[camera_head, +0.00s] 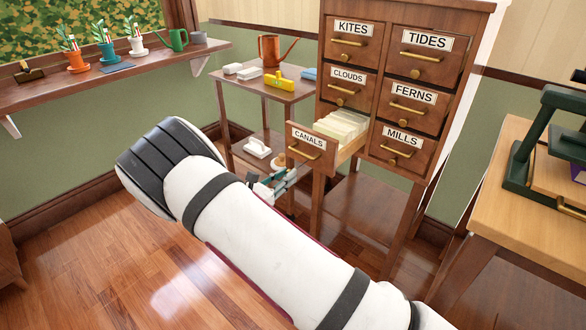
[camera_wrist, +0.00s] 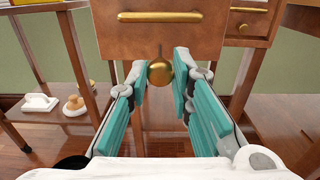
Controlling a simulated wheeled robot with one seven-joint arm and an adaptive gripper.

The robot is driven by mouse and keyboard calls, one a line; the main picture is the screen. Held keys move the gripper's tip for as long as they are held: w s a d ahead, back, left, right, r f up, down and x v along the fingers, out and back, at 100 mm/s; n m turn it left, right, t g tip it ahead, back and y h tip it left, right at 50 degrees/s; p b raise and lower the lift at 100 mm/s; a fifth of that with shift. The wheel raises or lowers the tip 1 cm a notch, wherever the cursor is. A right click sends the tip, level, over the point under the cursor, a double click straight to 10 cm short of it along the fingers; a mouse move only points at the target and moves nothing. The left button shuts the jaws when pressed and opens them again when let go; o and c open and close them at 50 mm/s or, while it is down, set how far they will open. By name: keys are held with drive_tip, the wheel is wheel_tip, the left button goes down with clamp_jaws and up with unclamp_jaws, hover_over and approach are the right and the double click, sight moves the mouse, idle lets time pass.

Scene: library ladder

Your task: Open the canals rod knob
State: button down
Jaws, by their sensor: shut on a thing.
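The CANALS drawer (camera_head: 309,145) stands pulled out of the wooden card cabinet, with cream cards (camera_head: 342,125) showing inside. In the wrist view its front (camera_wrist: 205,40) fills the top middle, with a brass bar handle (camera_wrist: 158,17). The round brass rod knob (camera_wrist: 159,72) sits on a thin rod at the drawer's lower edge. My gripper (camera_wrist: 160,78) is shut on this knob, with a teal pad on either side. In the head view my gripper (camera_head: 276,182) is just below and left of the drawer front, and I cannot make out the knob there.
The cabinet's other drawers, such as MILLS (camera_head: 402,147) and CLOUDS (camera_head: 347,83), are shut. A wooden desk (camera_head: 518,190) is at right. Open floor lies at lower left.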

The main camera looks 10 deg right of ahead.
drive_tip(key=c, duration=1.4)
unclamp_jaws()
drive_tip(key=v, duration=1.2)
